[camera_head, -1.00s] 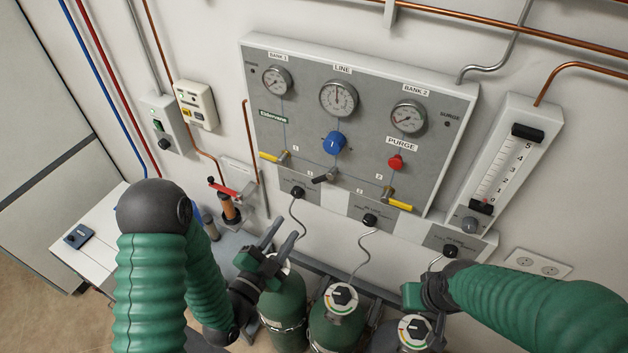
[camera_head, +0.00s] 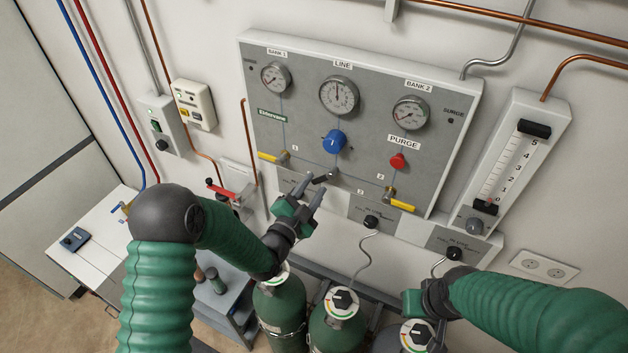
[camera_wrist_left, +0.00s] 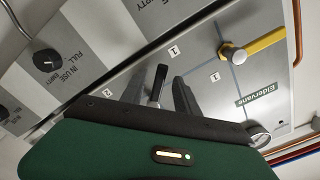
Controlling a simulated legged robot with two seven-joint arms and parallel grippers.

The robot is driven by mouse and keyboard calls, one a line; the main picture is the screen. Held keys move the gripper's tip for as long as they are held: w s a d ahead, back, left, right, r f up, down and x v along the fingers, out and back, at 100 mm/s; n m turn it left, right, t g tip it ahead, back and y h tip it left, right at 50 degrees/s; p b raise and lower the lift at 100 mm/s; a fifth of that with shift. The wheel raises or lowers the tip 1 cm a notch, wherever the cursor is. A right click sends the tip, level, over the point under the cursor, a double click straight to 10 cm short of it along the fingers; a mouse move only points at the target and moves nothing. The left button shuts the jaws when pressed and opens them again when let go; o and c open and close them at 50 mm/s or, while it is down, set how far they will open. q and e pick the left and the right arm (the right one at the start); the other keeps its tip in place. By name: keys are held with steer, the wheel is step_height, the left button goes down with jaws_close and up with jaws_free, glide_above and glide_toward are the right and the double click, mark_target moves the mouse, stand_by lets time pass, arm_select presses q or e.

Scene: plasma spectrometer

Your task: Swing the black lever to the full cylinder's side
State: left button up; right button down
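The black lever (camera_head: 321,179) is on the grey panel (camera_head: 270,135), below the blue knob (camera_head: 334,141). Its handle points down-left from its metal pivot. My left gripper (camera_head: 311,186) is at the lever, its two fingers apart. In the left wrist view the black lever (camera_wrist_left: 158,84) shows between the open fingers (camera_wrist_left: 160,92); contact cannot be told. My right gripper (camera_head: 412,303) is low at the right, clear of the panel, its fingers hard to make out. Which is full cannot be read.
Yellow-handled valves (camera_head: 270,157) (camera_head: 402,205) flank the lever. A red purge button (camera_head: 398,161) is to its right. Placards with black knobs (camera_head: 371,222) and hoses hang beneath the panel. A red-handled valve (camera_head: 222,191) and a grey cart (camera_head: 225,300) are at left.

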arm_select(q)
steer(key=shift+w+d, duration=0.15)
steer(key=shift+w, duration=0.15)
jaws_close()
steer(key=shift+f, duration=0.1)
stand_by(1.2)
